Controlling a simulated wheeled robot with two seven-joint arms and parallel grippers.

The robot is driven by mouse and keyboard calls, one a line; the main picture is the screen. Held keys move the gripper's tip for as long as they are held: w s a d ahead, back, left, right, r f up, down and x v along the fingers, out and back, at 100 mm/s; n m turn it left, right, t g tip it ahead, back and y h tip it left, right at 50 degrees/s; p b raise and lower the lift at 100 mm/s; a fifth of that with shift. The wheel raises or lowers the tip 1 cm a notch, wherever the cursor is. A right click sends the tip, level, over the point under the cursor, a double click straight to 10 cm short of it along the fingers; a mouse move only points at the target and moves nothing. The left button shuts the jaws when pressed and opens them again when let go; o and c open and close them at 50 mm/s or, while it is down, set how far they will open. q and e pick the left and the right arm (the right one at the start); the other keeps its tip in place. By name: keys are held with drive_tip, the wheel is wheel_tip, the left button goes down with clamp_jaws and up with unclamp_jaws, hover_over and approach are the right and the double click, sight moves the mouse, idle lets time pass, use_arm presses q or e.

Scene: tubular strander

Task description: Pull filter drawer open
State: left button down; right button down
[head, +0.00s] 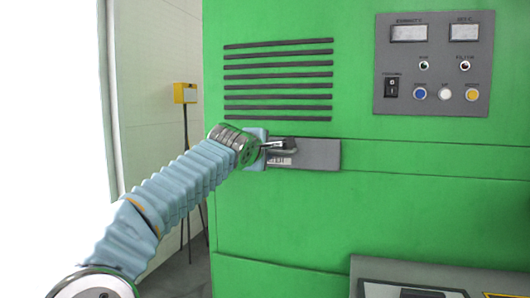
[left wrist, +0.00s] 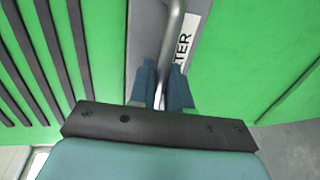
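The filter drawer (head: 320,154) is a grey rectangular front in the green cabinet, below the dark vent slats. In the left wrist view its grey face (left wrist: 146,38) carries a white label (left wrist: 186,43) ending in "TER". Its metal bar handle (head: 284,144) also shows in the left wrist view (left wrist: 173,35). My left gripper (head: 267,144) is at the left part of the drawer. In the left wrist view its two blue fingers (left wrist: 162,88) are shut on the handle, one on each side. The drawer front looks about flush with the cabinet. My right gripper is not in view.
The green cabinet (head: 400,200) fills most of the view. A grey control panel (head: 435,105) with buttons and a switch is at the upper right. A dark-topped unit (head: 400,270) juts out at the lower right. A yellow box (head: 185,93) on a stand is behind at left.

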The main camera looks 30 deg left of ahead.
use_arm(q)
drive_tip(key=shift+f, duration=0.1)
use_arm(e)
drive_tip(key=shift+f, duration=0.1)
